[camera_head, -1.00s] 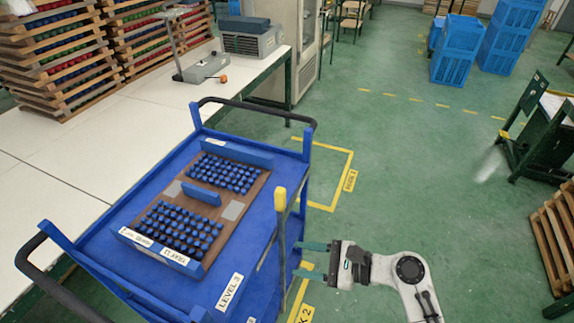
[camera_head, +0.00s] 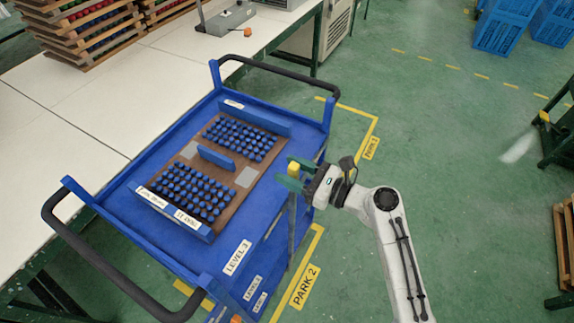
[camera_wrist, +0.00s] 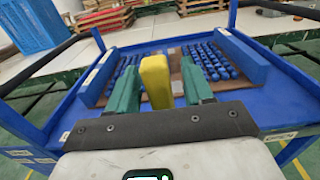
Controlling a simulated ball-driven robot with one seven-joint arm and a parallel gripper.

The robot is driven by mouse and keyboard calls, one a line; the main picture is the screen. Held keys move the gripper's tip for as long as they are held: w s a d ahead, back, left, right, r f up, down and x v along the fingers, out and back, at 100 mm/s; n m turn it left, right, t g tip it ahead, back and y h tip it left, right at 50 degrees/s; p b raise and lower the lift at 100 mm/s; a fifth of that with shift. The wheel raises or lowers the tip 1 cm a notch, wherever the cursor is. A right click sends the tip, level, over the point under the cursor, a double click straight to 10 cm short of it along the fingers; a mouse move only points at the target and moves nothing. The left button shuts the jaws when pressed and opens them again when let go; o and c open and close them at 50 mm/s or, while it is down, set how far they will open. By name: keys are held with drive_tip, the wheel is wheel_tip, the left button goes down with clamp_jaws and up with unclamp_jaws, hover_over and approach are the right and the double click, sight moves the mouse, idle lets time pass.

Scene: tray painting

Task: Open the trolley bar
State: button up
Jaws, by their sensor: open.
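The trolley bar is an upright grey post (camera_head: 292,220) with a yellow top (camera_head: 293,169) at the right side of the blue trolley (camera_head: 150,235). My gripper (camera_head: 292,173) is at the yellow top, with its green fingers open on either side of it. In the wrist view the yellow top (camera_wrist: 156,82) stands between the two green fingers (camera_wrist: 158,92), with a gap showing on the right; whether the left finger touches it I cannot tell. The bar's lower part is hidden in the wrist view.
On the trolley lies a brown tray (camera_head: 222,184) with several blue pieces. A white table (camera_head: 60,130) stands along the left side. Blue crates (camera_head: 500,35) stand at the far right.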

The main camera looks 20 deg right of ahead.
drive_tip(key=shift+x, duration=0.8)
drive_tip(key=shift+c, duration=0.3)
drive_tip(key=shift+s, duration=0.1)
clamp_jaws()
